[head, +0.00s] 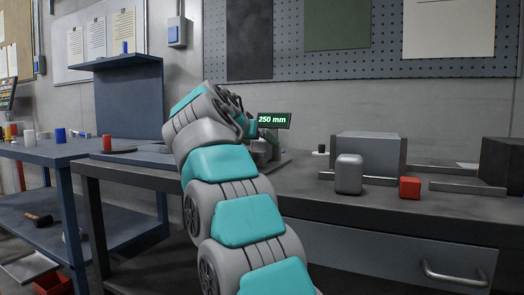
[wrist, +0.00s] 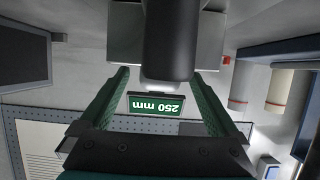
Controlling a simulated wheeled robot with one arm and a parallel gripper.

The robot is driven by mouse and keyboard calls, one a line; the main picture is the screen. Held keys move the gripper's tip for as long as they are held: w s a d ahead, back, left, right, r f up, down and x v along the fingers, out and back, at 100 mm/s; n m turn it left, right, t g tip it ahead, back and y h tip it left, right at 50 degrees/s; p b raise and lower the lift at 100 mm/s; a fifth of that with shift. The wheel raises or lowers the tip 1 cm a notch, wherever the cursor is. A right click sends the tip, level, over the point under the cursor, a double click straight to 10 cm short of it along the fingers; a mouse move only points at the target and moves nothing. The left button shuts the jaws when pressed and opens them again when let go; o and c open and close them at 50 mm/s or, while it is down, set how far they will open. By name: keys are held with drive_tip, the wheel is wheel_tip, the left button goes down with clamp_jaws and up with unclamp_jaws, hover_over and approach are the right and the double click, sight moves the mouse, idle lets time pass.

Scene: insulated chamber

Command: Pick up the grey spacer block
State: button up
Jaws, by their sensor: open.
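A light grey block with rounded edges (head: 348,174) stands upright on the dark workbench, right of the middle in the head view. It looks like the grey spacer block. A larger grey box (head: 368,153) stands behind it. My gripper (head: 238,108) is raised at the end of my arm, left of the block and close to the display reading 250 mm (head: 275,120). In the wrist view my gripper (wrist: 159,78) is open, its two green fingers apart. The display (wrist: 155,105) shows upside down between them. I cannot make out the spacer block in the wrist view.
A red cube (head: 410,187) sits just right of the block. Metal bars (head: 467,188) lie on the bench near them. A dark box (head: 506,163) stands at the right edge. A blue table (head: 40,150) with small items is at left. A pegboard (head: 345,62) hangs behind.

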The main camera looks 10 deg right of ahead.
clamp_jaws()
idle(0.7)
